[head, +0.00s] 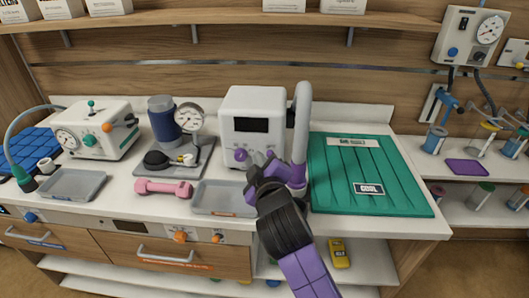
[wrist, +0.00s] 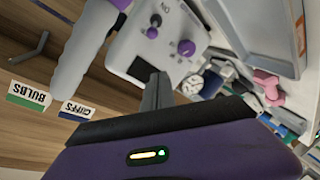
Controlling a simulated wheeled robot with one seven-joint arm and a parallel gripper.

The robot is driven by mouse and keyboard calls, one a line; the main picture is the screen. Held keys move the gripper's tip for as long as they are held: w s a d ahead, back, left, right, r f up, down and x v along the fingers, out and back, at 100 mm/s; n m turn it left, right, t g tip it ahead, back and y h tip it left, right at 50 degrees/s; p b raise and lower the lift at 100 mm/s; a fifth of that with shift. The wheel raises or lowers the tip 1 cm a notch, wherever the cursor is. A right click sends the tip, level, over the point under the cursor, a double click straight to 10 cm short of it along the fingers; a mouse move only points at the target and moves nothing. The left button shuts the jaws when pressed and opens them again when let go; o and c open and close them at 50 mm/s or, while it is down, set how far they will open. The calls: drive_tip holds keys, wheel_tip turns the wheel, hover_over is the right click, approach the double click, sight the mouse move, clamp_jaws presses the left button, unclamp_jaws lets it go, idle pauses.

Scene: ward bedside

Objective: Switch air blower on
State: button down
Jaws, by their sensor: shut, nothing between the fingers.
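The air blower (head: 236,104) is a white box with a dark display and a thick grey hose (head: 302,105) on its right side. In the head view, a purple knob (head: 240,155) shows low on its front. In the wrist view, the blower's face (wrist: 133,45) carries a large purple knob (wrist: 186,47), a smaller purple control (wrist: 152,32) and the dark display (wrist: 142,68). My gripper (head: 259,158) is shut and empty in front of the lower front, right of the knob. Its grey fingers (wrist: 158,92) hide part of the face. I cannot tell whether they touch it.
A grey tray (head: 215,208) lies in front of the blower, with a pink dumbbell (head: 163,188) to its left. A green mat (head: 370,205) lies to the right. A gauge device (head: 189,117) and a white machine (head: 95,112) stand left. A shelf (head: 200,20) runs above.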

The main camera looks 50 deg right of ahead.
sight(270, 153)
drive_tip(key=p+x, duration=0.1)
drive_tip(key=x, duration=0.9)
drive_tip(key=shift+r, duration=0.1)
drive_tip(key=shift+s+d+f+p, duration=0.25)
drive_tip(key=shift+s+f+p, duration=0.15)
drive_tip(key=shift+s, duration=0.2)
drive_tip(key=shift+s+d+f+p, duration=0.3)
drive_tip(key=shift+s+f, duration=0.1)
drive_tip(key=shift+s, duration=0.25)
drive_tip(key=shift+s+d+f, duration=0.15)
drive_tip(key=shift+s+f, duration=0.2)
drive_tip(key=shift+s, duration=0.05)
drive_tip(key=shift+f, duration=0.1)
drive_tip(key=shift+f+b, duration=0.15)
drive_tip(key=shift+b, duration=0.4)
drive_tip(key=shift+s+a+f+t+h+b, duration=0.2)
drive_tip(key=shift+t+h+b, duration=0.35)
drive_tip(key=shift+b, duration=0.65)
